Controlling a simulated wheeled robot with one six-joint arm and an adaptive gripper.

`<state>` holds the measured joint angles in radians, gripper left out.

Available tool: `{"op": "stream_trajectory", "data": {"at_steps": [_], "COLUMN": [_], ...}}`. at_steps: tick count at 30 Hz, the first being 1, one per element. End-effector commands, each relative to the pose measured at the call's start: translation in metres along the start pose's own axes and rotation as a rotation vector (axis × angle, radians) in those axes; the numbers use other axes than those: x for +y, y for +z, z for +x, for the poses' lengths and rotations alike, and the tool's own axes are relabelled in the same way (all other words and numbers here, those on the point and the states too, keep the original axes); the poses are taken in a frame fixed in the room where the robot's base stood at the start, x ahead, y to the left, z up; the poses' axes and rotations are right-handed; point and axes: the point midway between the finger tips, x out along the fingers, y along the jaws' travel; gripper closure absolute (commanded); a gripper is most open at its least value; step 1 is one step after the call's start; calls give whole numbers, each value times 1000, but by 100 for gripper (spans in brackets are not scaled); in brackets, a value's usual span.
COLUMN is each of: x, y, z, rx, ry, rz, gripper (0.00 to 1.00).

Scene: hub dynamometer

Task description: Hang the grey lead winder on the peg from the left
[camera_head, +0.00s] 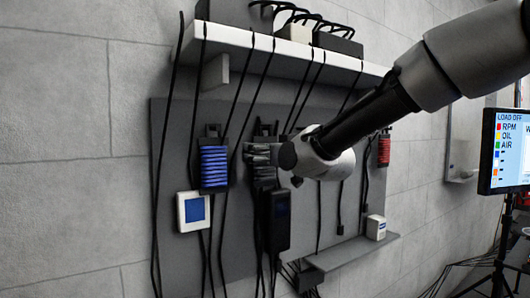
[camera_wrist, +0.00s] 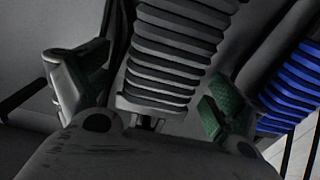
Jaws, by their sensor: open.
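The grey lead winder (camera_wrist: 178,50), a ribbed block of stacked dark-grey turns, lies between my gripper's two fingers in the wrist view. My gripper (camera_wrist: 155,92) is open, with a green-padded finger on each side of the winder. Gaps show beside the winder, and I see no firm grip. In the head view my gripper (camera_head: 262,156) is at the dark wall board and covers much of the grey winder (camera_head: 264,178). The winder's dark forked top shows above the gripper. I cannot make out a peg, or whether the winder hangs on one.
A blue winder (camera_head: 214,166) hangs just left, also in the wrist view (camera_wrist: 292,85). A white box with a blue face (camera_head: 193,212) and a black device (camera_head: 279,220) are below. A red winder (camera_head: 384,149) is right. Loose black cables hang from the shelf (camera_head: 250,40) across the board.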

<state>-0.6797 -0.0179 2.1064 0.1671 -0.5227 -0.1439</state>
Motion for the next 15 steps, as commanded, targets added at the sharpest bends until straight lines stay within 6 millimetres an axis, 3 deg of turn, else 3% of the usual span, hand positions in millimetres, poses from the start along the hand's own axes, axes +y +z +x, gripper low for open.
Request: {"op": "stream_trajectory", "data": {"at_steps": [5,15], "x": [0,0], "y": [-2,-2], "z": [-20,-93], "rx": [2,5], "ry": [0,-1], "rz": [1,0], "gripper": [5,5]}}
